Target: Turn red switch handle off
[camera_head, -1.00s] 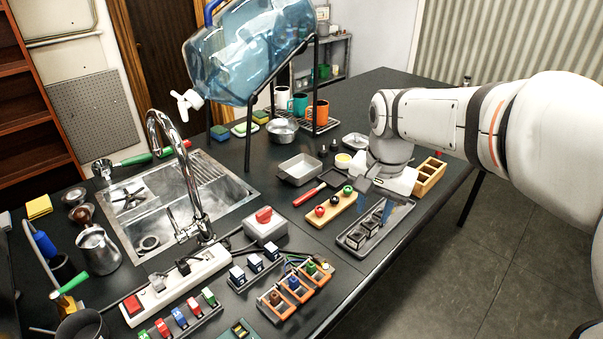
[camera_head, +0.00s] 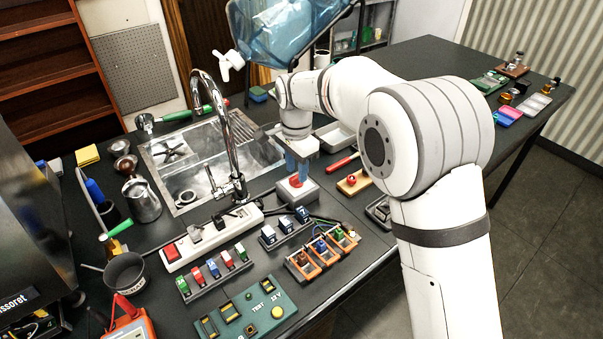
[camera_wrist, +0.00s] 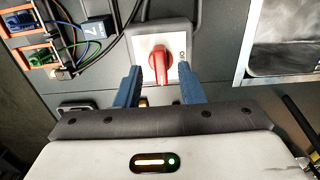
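The red switch handle (camera_wrist: 160,65) sits on a pale square plate on a grey switch box (camera_wrist: 175,29). In the wrist view the handle lies nearly up and down the picture, with small marks on the plate to its right. My gripper (camera_wrist: 159,72) is open, its two blue fingers on either side of the handle with a gap at each side. In the head view my gripper (camera_head: 300,172) points down over the switch box (camera_head: 303,194), and its fingers partly hide the red handle (camera_head: 295,181).
The sink (camera_head: 190,165) and its tall tap (camera_head: 222,110) stand left of my gripper. A white power strip (camera_head: 212,238) lies in front. A rack of orange-framed terminals (camera_head: 322,255) and cables lie near the box. The red-handled tool (camera_head: 343,162) is to the right.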

